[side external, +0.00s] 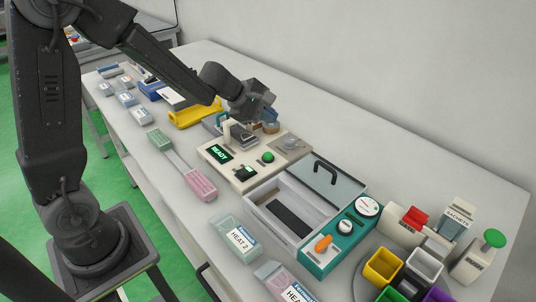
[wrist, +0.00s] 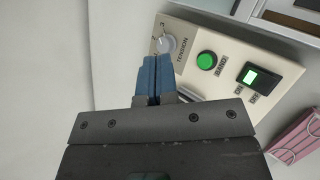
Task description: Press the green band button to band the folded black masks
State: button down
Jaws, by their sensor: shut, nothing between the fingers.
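The green band button (wrist: 207,60) sits on the cream banding machine (wrist: 226,85), between the tension knob (wrist: 166,44) and a lit on/off switch (wrist: 258,78). In the side external view the button (side external: 268,157) is uncovered and the machine's display (side external: 220,153) reads READY. A dark stack (side external: 241,136), seemingly the folded black masks, lies at the machine's back beneath my wrist, partly hidden. My gripper (wrist: 150,62) is shut and empty, its blue fingers beside the tension knob in the wrist view, apart from the button.
A sealer with a raised handle lid (side external: 335,180), an open tray and a teal panel (side external: 340,245) stands beside the machine. Pink masks (side external: 200,184) lie in front. A yellow holder (side external: 195,114) stands behind, and coloured bins (side external: 383,267) stand at the right.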

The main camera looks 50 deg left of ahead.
aim_at(268, 156)
jog(key=shift+w+a+f+n, duration=0.2)
jog(key=shift+a+f+n, duration=0.2)
jog(key=shift+f, duration=0.05)
jog(key=shift+f, duration=4.4)
jog(key=shift+f, duration=0.15)
jog(key=shift+f, duration=0.3)
jog(key=shift+f, duration=0.4)
jog(key=shift+r, duration=0.85)
